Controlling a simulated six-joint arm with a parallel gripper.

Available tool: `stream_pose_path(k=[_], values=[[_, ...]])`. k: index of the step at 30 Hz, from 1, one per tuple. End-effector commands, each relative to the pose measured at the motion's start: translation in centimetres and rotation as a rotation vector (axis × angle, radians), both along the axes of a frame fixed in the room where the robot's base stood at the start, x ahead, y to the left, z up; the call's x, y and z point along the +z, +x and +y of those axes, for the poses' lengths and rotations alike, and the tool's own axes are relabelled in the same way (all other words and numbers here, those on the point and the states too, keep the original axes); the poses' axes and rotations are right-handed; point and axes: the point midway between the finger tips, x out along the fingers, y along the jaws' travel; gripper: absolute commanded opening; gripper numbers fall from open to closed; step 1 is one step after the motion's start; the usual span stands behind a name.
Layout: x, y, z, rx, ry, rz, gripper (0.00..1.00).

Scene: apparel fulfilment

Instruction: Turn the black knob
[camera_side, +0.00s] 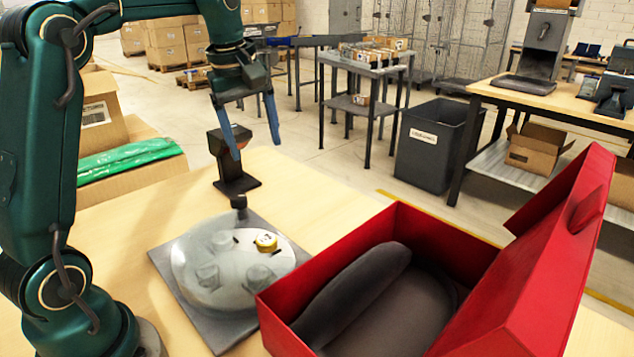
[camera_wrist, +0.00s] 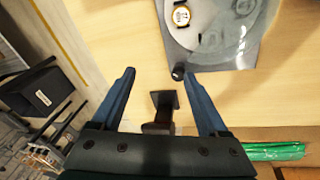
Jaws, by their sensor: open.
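A small black knob (camera_side: 239,201) stands at the far corner of a grey square plate (camera_side: 218,336). A pale, see-through round dome or disc (camera_side: 222,285) lies on this plate, with a small yellow-rimmed round piece (camera_side: 266,242) on it. In the wrist view the knob (camera_wrist: 178,72) shows just beyond the fingertips, nearer the right finger. My gripper (camera_side: 257,148) is open and empty, raised above the table beyond the knob, fingers pointing down. Its two blue fingers also show in the wrist view (camera_wrist: 158,75), apart from the knob.
A black stand-mounted device (camera_side: 236,182) stands behind the knob, below my gripper; it shows between the fingers in the wrist view (camera_wrist: 165,101). An open red box (camera_side: 437,235) holding a dark item (camera_side: 358,290) is right of the plate. A green roll (camera_side: 125,160) lies on cartons left.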

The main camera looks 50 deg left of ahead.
Motion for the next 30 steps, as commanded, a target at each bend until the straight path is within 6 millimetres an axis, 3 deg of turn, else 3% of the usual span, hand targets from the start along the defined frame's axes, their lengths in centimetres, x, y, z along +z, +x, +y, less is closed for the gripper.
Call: stream_pose_path(k=[1,6,11,17,30], values=[[-1.2,0.7,1.6,0.060,-0.016,0.026,0.77],[-5.2,1.8,6.2,0.212,-0.063,0.098,0.77],[-8.7,1.5,8.9,0.279,-0.093,0.155,0.77],[-11.1,0.6,10.0,0.314,-0.120,0.200,0.77],[-15.4,0.6,9.9,0.311,-0.118,0.194,0.77]])
